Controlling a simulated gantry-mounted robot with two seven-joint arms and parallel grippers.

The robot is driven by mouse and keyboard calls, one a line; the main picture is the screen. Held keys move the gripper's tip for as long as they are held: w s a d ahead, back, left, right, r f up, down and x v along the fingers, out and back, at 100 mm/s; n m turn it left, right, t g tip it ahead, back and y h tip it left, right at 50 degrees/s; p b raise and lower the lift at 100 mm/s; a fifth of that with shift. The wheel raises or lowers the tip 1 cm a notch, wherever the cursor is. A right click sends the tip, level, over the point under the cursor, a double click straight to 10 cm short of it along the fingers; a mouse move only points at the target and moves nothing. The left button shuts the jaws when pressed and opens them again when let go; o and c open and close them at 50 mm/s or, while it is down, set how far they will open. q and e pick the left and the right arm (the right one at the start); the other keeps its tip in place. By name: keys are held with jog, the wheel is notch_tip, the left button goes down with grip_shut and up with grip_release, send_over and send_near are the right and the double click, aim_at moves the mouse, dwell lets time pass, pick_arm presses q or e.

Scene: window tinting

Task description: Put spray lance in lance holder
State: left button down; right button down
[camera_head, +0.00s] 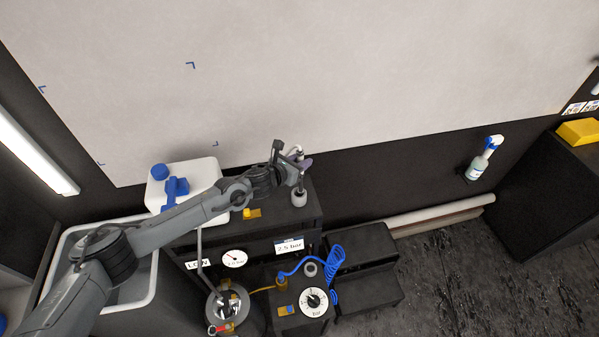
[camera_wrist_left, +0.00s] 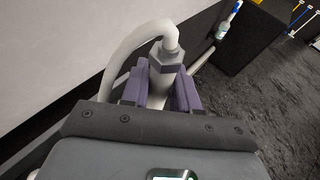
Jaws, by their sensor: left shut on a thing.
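My left gripper (camera_head: 301,163) is above the right end of the dark cabinet top. In the left wrist view its purple fingers (camera_wrist_left: 163,88) are shut around a pale grey fitting, which looks like the spray lance (camera_wrist_left: 164,57), with a pale tube curving off to the left. In the head view the lance (camera_head: 294,150) is mostly hidden by the gripper. A small grey round cup (camera_head: 299,199), which looks like the lance holder, stands on the cabinet top below the gripper. I cannot tell whether the lance's lower end is inside it. My right gripper is not in view.
A white canister with a blue cap (camera_head: 159,171) stands left on the cabinet (camera_head: 270,219), under my left arm. A pressure sprayer (camera_head: 235,304), gauges and a blue coiled hose (camera_head: 337,265) are below. A spray bottle (camera_head: 480,163) is at the right. The pale panel rises behind.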

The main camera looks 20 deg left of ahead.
pick_arm(q)
jog(key=shift+g, duration=0.3)
jog(key=f, duration=0.3)
jog(key=s+f, duration=0.1)
jog(key=shift+a+f, duration=0.2)
jog(key=shift+a, duration=0.05)
jog(key=c, duration=1.3)
grip_release()
jog(key=o, duration=0.4)
jog(key=shift+s, duration=0.35)
jog(key=shift+o, duration=0.2)
jog(key=d+r+b+v, duration=0.1)
jog(key=v, duration=1.1)
jog(key=s+d+f+n+g+y, duration=0.15)
jog(key=s+d+f+n, duration=0.35)
jog(key=s+d+n, duration=0.95)
jog(key=s+a+f+n+g+y, duration=0.1)
jog(key=s+a+f+n+g, duration=0.1)
jog(key=s+a+n, duration=0.2)
jog(key=s+a+f+n+g+y, duration=0.1)
jog(key=s+a+n+g, duration=0.2)
jog(key=s+n, duration=0.7)
jog(key=s+a+f+n+g+y, duration=0.1)
jog(key=s+a+n, duration=0.3)
jog(key=n, duration=0.5)
jog(key=s+f+g, duration=0.1)
jog(key=s, duration=0.1)
jog(key=shift+s+a+f, duration=0.3)
jog(key=shift+s+a, duration=0.05)
jog(key=shift+s, duration=0.05)
